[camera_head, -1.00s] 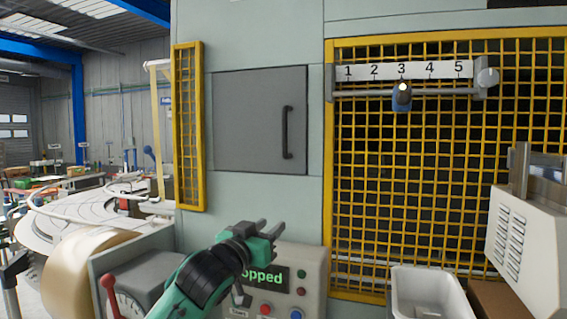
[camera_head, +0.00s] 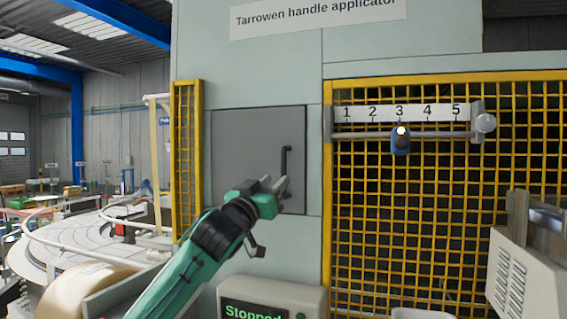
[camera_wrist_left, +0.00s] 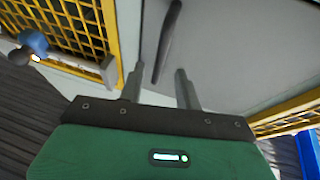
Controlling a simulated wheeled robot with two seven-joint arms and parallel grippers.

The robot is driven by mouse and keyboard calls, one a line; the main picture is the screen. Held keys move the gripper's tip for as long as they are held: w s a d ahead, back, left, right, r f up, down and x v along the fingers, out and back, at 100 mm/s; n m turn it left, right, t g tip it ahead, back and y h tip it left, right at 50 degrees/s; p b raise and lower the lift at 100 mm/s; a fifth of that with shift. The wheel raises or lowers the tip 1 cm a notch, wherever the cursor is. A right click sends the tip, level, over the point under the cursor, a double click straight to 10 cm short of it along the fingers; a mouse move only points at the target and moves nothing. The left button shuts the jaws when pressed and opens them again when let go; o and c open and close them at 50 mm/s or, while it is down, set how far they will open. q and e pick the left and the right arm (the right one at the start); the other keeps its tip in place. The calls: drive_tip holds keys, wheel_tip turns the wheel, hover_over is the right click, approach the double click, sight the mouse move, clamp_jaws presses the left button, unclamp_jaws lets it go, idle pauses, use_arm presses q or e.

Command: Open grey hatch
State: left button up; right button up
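The grey hatch (camera_head: 245,150) is a flat square door in the pale green machine front, and it looks closed. Its black vertical bar handle (camera_head: 286,168) is near its right edge. My left gripper (camera_head: 282,187) is in front of the hatch at the handle's lower part, partly hiding it. In the left wrist view the two fingers (camera_wrist_left: 158,88) are spread apart, with the dark handle (camera_wrist_left: 168,38) ahead of and between them. I cannot tell whether they touch it. The right gripper is in neither view.
A yellow mesh guard (camera_head: 430,230) stands right of the hatch, with a numbered scale (camera_head: 385,113) and a blue slider (camera_head: 400,141) at 3. A narrow yellow guard (camera_head: 187,160) is left. A panel reading "Stopped" (camera_head: 300,297) is below. A beige vented box (camera_head: 525,275) stands at right.

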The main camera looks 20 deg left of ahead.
sight(282, 174)
use_arm(q)
drive_tip(key=p+x, duration=0.2)
drive_tip(key=x, duration=0.2)
drive_tip(key=shift+d+r, duration=0.1)
drive_tip(key=shift+r, duration=0.05)
drive_tip(key=shift+w+d+r, duration=0.1)
drive_tip(key=shift+w, duration=0.55)
drive_tip(key=c, duration=0.7)
clamp_jaws()
